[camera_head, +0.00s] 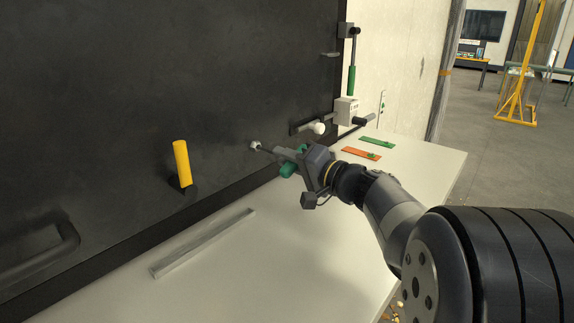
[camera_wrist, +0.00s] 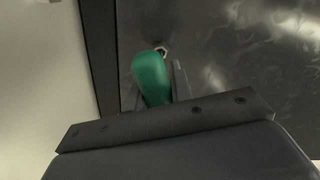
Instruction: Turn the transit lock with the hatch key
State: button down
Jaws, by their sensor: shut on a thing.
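My gripper (camera_head: 291,163) is shut on the green handle of the hatch key (camera_head: 289,170), in front of the dark panel. The key's thin shaft runs left to a small round metal fitting (camera_head: 256,146) on the panel, which looks like the transit lock. The shaft's tip is at or very close to this fitting; I cannot tell whether it is seated. In the wrist view the green handle (camera_wrist: 151,78) stands up between the fingers, with the metal fitting (camera_wrist: 161,51) just behind its top. Much of the key is hidden by the gripper.
A yellow handle (camera_head: 181,162) sticks out from the panel at left. A white-knobbed lever (camera_head: 318,128) and a green-handled lever (camera_head: 352,78) are to the right. A grey bar (camera_head: 205,243) lies on the white shelf (camera_head: 300,255), with orange (camera_head: 361,153) and green (camera_head: 377,142) tags farther back.

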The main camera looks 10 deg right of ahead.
jog(key=shift+f+n+b, duration=0.15)
jog(key=shift+n+b, duration=0.25)
jog(key=shift+n, duration=0.7)
jog(key=shift+b, duration=0.4)
jog(key=shift+n+b, duration=2.6)
jog(key=shift+b, duration=2.2)
jog(key=shift+b+v, duration=0.8)
jog(key=shift+v, duration=0.5)
jog(key=shift+s+d+b, duration=0.3)
jog(key=shift+s+d, duration=0.15)
jog(key=shift+s, duration=0.1)
